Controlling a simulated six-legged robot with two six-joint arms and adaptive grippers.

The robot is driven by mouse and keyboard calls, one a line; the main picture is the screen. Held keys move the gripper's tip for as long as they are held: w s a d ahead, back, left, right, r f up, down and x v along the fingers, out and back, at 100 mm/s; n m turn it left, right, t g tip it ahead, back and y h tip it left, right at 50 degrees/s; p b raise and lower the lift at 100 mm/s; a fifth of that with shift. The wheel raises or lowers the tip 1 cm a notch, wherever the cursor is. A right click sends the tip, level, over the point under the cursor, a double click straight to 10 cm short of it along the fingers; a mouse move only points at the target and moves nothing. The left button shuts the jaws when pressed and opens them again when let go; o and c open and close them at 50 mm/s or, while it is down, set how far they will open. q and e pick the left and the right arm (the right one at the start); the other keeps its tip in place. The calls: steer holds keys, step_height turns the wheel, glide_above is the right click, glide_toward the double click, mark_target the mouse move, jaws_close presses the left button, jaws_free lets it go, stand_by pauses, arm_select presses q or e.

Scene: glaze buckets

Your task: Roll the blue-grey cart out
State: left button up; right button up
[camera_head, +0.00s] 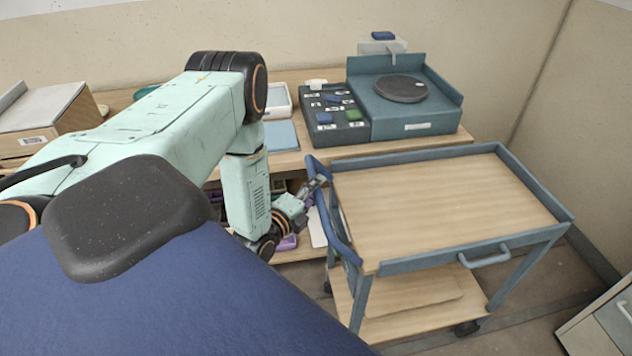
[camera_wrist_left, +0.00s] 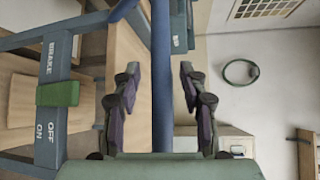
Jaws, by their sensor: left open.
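The blue-grey cart (camera_head: 440,208) stands at the right in the head view, with a wooden top, a lower shelf and a dark blue handle (camera_head: 336,222) on its left end. My left gripper (camera_head: 317,184) is at this handle. In the left wrist view its open fingers (camera_wrist_left: 156,88) lie on both sides of the blue handle bar (camera_wrist_left: 161,60), with gaps visible. A green brake tab (camera_wrist_left: 57,94) sits on the cart frame between the words BRAKE and OFF, ON; I cannot tell its setting. My right gripper is not in view.
A wooden bench (camera_head: 285,163) runs behind the cart, bearing a blue-grey wheel unit (camera_head: 420,110) and a dark button panel (camera_head: 333,118). A wall stands close on the right. A cabinet (camera_head: 605,318) is at the lower right. Some floor (camera_head: 540,310) is clear in front.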

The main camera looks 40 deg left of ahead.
arm_select(q)
steer(key=s+d+r, duration=0.1)
steer(key=s, duration=1)
steer(key=shift+d+r, duration=0.3)
